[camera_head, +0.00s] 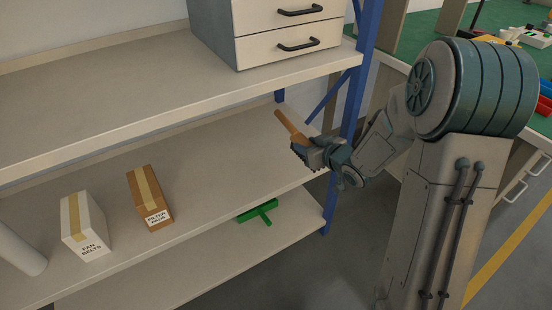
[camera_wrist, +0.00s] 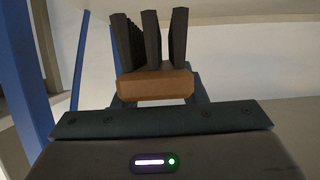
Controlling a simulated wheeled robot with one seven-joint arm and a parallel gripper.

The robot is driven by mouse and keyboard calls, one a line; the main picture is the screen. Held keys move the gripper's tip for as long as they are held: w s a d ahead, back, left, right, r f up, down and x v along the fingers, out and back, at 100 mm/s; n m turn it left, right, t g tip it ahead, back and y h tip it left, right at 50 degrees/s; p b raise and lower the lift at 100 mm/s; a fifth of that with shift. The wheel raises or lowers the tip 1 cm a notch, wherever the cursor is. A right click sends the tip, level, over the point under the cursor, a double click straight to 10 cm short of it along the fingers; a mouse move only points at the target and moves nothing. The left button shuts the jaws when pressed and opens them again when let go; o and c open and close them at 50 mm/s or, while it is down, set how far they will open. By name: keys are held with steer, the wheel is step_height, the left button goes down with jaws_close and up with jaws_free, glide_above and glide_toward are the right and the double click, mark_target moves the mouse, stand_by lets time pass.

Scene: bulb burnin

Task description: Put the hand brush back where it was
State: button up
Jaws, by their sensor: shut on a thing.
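The hand brush (camera_head: 291,127) has a brown wooden handle that sticks up and to the left from my gripper (camera_head: 322,154). My gripper is shut on the brush, above the right end of the middle shelf (camera_head: 221,165). In the wrist view the brush's brown wooden block (camera_wrist: 155,84) faces me, with dark bristle rows pointing up in the picture. The fingertips are hidden there behind the brush and the gripper body. I cannot tell from these frames whether the brush touches the shelf.
A white box (camera_head: 86,228) and a brown box (camera_head: 150,198) stand left on the middle shelf. A green T-shaped thing (camera_head: 258,211) lies on the lower shelf. A blue upright (camera_head: 356,90) stands close to my arm. A drawer cabinet (camera_head: 285,32) sits on the top shelf.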

steer(key=w+a+f+b, duration=0.1)
steer(key=a+f, duration=0.1)
steer(key=a, duration=0.1)
steer(key=w+a+f+b, duration=0.1)
steer(key=w+a+f, duration=0.1)
steer(key=a, duration=0.1)
steer(key=w+a+f+b, duration=0.1)
steer(key=w+a+f, duration=0.1)
steer(key=a, duration=0.1)
steer(key=shift+w+a+f, duration=0.1)
steer(key=shift+a+f, duration=0.1)
steer(key=shift+a, duration=0.05)
steer(key=shift+f+b, duration=1.05)
steer(key=shift+f, duration=0.85)
steer(key=shift+f, duration=0.2)
steer(key=o, duration=1.1)
steer(key=shift+o, duration=0.2)
steer(key=shift+r, duration=0.1)
